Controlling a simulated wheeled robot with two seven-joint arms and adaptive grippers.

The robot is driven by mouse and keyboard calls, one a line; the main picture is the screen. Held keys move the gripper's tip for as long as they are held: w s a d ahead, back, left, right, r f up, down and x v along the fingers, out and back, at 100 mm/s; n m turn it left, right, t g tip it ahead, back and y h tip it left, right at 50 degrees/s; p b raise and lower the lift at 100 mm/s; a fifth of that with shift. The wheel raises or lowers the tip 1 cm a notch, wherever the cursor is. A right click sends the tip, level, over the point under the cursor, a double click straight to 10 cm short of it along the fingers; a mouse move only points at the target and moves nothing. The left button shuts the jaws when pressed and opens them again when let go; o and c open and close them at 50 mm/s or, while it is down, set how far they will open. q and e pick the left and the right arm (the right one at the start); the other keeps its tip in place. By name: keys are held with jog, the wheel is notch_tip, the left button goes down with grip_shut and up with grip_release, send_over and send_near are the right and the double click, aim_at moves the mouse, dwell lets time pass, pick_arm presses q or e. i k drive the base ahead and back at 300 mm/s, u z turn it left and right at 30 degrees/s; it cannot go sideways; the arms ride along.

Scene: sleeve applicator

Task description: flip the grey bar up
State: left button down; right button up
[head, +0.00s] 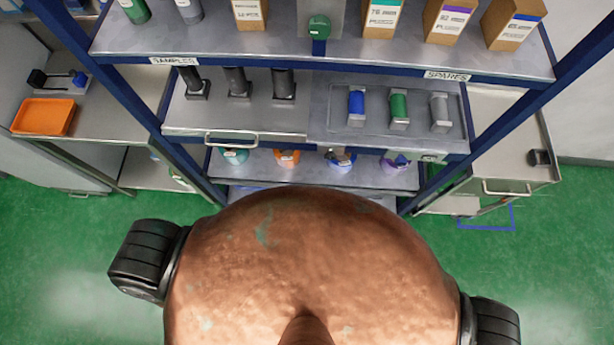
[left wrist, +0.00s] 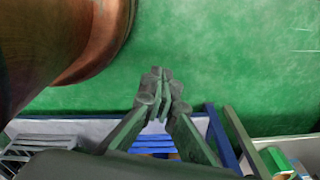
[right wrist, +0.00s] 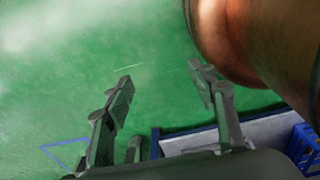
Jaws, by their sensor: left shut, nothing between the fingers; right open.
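The grey bar (head: 439,108) is at the right end of a row of three in a shallow recess on the middle shelf. The green bar (head: 398,106) and the blue bar (head: 356,104) stand to its left. Each bar has a pale metal piece at its lower end. I cannot tell the grey bar's exact tilt. My left gripper (left wrist: 161,88) is shut and empty over the green floor, in the left wrist view. My right gripper (right wrist: 161,80) is open and empty over the floor, in the right wrist view. Neither gripper shows in the head view; both are away from the bars.
Several black posts (head: 238,82) stand on the shelf's left part, above a front handle (head: 231,139). Boxes (head: 448,20) line the upper shelf. An orange tray (head: 43,116) lies on the left bench. Blue rack posts (head: 493,119) flank the shelves.

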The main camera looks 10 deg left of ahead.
aim_at(213, 182)
jog(key=u, duration=0.1)
jog(key=k, duration=1.1)
jog(key=u, duration=0.2)
